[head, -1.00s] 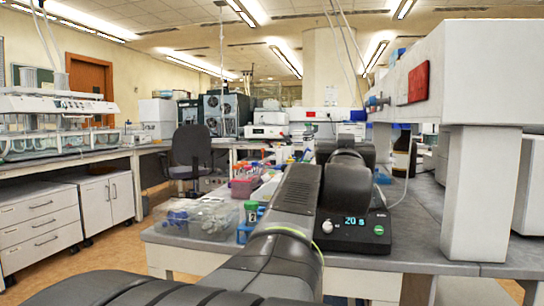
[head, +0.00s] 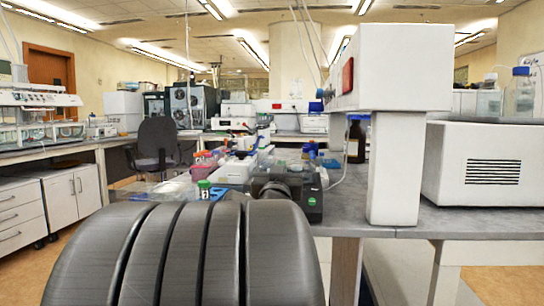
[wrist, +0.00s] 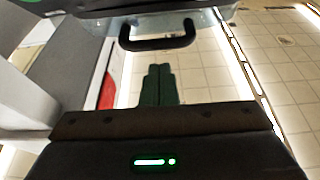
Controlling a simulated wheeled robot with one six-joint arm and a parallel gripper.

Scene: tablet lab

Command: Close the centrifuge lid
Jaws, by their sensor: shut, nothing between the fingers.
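The small black centrifuge (head: 313,205) with a green button stands on the bench, mostly hidden behind my arm in the head view. In the wrist view a clear panel with a dark edge, apparently the lid (wrist: 205,20), crosses the top, with a black handle (wrist: 158,43) on it. My gripper (wrist: 157,70) shows dark green fingers side by side, shut and empty, with their tips just below the handle in the picture. I cannot tell whether they touch it. The lid's angle cannot be made out in the head view, and my gripper is hidden there.
A white box-shaped instrument (head: 400,65) on a white leg stands close to the right, with a red panel (head: 348,75). Tubes with coloured caps (head: 205,165) stand to the left. A white unit (head: 490,170) sits further right. Bare bench (head: 400,222) lies between.

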